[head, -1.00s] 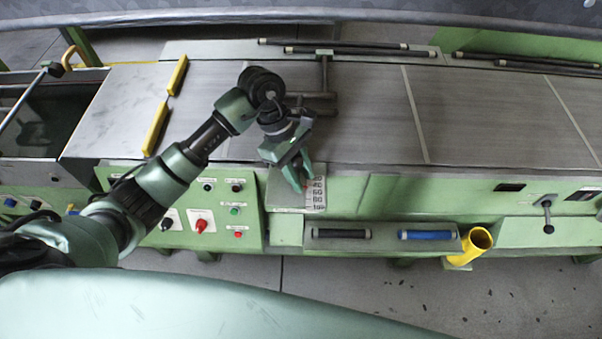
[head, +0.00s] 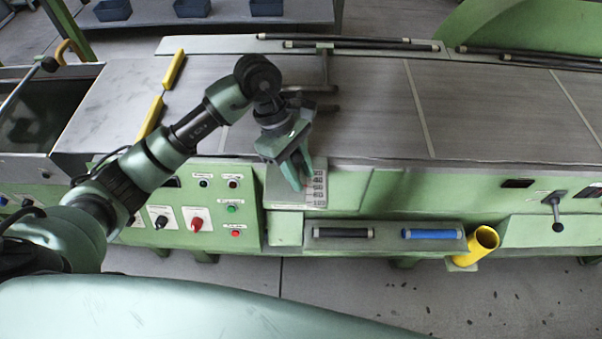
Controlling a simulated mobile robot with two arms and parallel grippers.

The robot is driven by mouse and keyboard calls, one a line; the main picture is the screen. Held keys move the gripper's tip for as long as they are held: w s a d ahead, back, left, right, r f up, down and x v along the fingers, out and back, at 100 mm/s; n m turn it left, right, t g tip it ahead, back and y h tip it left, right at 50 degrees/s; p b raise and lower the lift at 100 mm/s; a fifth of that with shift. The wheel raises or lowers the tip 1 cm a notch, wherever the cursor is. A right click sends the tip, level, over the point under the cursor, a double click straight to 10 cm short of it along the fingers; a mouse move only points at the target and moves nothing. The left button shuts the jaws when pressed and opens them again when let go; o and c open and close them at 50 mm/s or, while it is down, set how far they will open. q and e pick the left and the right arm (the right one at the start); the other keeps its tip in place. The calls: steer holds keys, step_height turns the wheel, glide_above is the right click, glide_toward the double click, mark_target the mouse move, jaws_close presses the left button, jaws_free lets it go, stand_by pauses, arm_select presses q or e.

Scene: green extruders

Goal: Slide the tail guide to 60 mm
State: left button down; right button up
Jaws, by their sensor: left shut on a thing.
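A white scale plate (head: 319,189) with black marks, 40 to 100 readable, lies on a pale green ledge (head: 284,198) at the machine's front edge. My left gripper (head: 301,179) reaches down just left of the scale, its fingers near the upper marks. It is shut on a small part there, taken to be the tail guide, which the fingers hide. I cannot read the guide's exact setting. My right gripper is not in view.
A control panel (head: 178,212) with knobs and buttons is left of the ledge. A tray (head: 385,243) with a black and a blue roller sits lower right, beside a yellow tube (head: 482,243). A bent metal bar (head: 325,82) stands on the steel table behind my gripper.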

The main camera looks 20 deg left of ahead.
arm_select(q)
steer(key=c, duration=1.1)
jaws_free()
steer(key=shift+a+r, duration=0.1)
steer(key=shift+r, duration=0.05)
steer(key=b+v, duration=0.2)
steer(key=v, duration=0.4)
steer(key=shift+a+r, duration=0.3)
steer(key=shift+r, duration=0.45)
